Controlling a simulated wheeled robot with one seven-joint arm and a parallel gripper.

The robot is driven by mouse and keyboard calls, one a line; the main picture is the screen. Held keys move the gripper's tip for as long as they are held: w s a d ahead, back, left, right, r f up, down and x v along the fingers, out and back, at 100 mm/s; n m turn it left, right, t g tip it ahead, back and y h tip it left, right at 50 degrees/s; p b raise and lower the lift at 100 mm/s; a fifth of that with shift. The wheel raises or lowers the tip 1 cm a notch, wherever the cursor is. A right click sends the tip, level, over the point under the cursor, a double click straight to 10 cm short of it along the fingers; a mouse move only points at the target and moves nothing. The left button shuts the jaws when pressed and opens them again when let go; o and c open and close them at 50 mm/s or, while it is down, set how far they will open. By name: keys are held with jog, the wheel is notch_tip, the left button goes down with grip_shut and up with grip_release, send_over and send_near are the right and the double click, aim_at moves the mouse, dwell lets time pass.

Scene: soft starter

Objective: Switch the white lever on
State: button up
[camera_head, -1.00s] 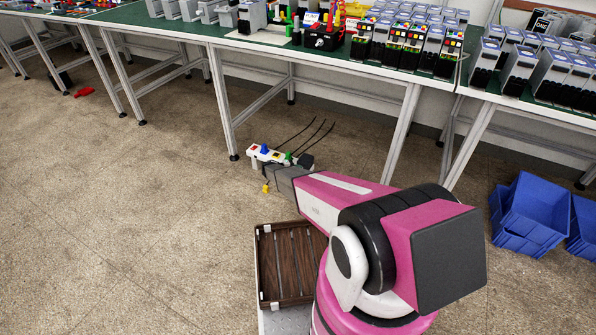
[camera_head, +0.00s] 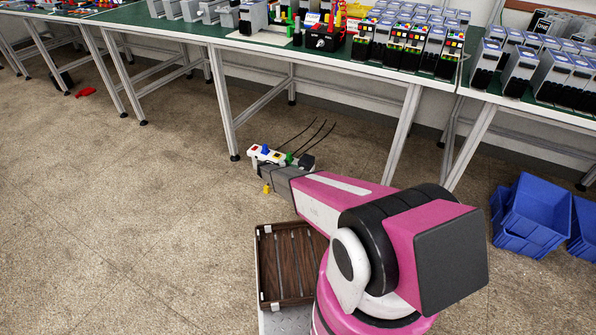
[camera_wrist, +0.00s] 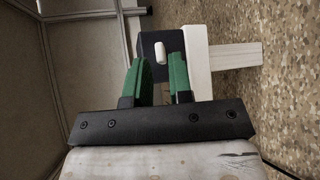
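The white lever (camera_wrist: 160,52) is a small rounded stub on a dark box (camera_wrist: 151,43) in the wrist view. My gripper (camera_wrist: 157,64) is open, with two green fingers apart and a clear gap between them. The lever shows in line with this gap, just beyond the fingertips; I cannot tell whether a finger touches it. In the head view a white unit (camera_head: 266,153) with coloured knobs stands low, in front of the table. The end of my arm reaches it and hides part of it, and I cannot make out the lever there.
A white block (camera_wrist: 196,62) adjoins the dark box on the right. Black cables run behind the unit. A green-topped table (camera_head: 190,29) with metal legs stands behind it. Blue bins (camera_head: 530,215) are at the right. Open floor lies to the left.

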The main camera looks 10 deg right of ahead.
jog(key=v, duration=0.8)
jog(key=shift+f, duration=0.1)
jog(key=s+d+r+m+g+y, duration=0.1)
jog(key=s+d+r+g+y, duration=0.15)
jog(key=s+d+r, duration=0.45)
jog(key=s+d+r+m+g+y, duration=0.1)
jog(key=s+d+r+y, duration=0.25)
jog(key=s+r, duration=0.7)
jog(key=s+r+m+t+y, duration=0.2)
jog(key=s+r+y, duration=0.7)
jog(key=s+r, duration=0.9)
jog(key=shift+s+d, duration=0.4)
